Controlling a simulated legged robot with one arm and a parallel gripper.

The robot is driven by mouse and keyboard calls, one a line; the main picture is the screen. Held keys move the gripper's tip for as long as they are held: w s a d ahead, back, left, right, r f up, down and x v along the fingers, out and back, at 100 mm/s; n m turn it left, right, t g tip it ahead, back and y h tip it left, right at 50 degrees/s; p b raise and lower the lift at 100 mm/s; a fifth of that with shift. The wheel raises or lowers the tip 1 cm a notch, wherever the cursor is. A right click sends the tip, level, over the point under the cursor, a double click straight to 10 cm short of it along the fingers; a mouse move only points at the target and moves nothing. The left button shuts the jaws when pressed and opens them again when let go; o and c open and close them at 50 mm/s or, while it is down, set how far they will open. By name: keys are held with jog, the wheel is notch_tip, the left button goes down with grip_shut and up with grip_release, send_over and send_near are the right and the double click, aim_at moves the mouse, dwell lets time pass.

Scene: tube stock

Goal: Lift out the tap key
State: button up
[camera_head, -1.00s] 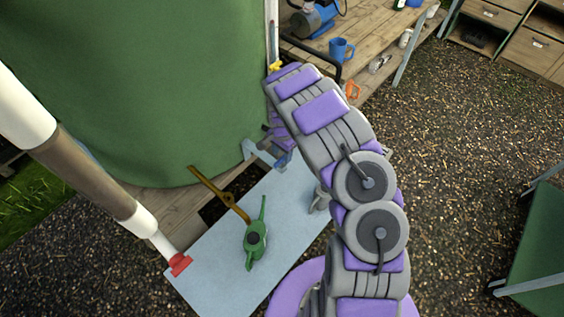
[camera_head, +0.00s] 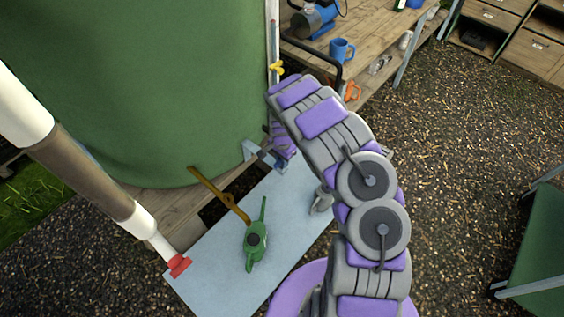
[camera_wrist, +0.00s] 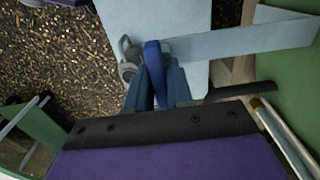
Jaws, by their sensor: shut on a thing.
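The blue tap key (camera_wrist: 153,58) shows in the wrist view as a rounded blue piece between the dark blue fingers of my gripper (camera_wrist: 156,88). My gripper is shut on it. Its lower part is hidden between the fingers. A pale blue-grey bracket strip (camera_wrist: 240,40) runs right beside the key; I cannot tell whether they touch. In the head view my gripper (camera_head: 275,160) is small, beside the green tank and above the far end of the pale board, with the same bracket (camera_head: 249,150) at its left.
The green tank (camera_head: 140,90) stands close on the left. A grey fitting (camera_head: 321,199) is partly behind my arm. A wooden bench (camera_head: 370,50) with a blue mug (camera_head: 342,49) is behind.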

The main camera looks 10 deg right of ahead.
grip_shut()
jog(key=shift+r, duration=0.1)
